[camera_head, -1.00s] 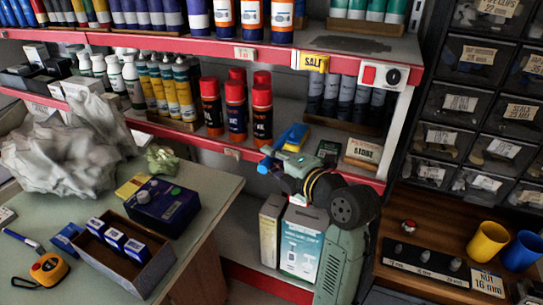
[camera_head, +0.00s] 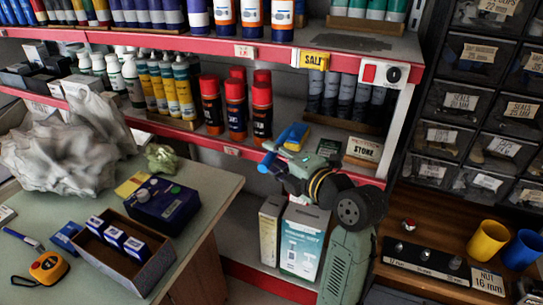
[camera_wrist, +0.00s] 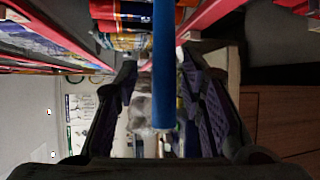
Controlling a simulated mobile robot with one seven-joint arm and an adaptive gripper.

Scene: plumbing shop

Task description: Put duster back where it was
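My gripper (camera_head: 278,155) is at the right part of the red-edged shelf unit, in front of the middle shelf. A blue bar (camera_head: 293,136), which looks like the duster's handle, shows at the gripper in the head view. Contact with both fingers is hard to see. A pale blurred shape (camera_wrist: 140,103) lies beside the bar; I cannot tell whether it is the duster's head.
Red-capped spray cans (camera_head: 236,105) stand left of the gripper on the middle shelf (camera_head: 205,145). A sign (camera_head: 363,150) is to its right. White boxes (camera_head: 303,238) stand below. A table with a blue box (camera_head: 162,204) is at left; yellow and blue cups (camera_head: 488,241) are at right.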

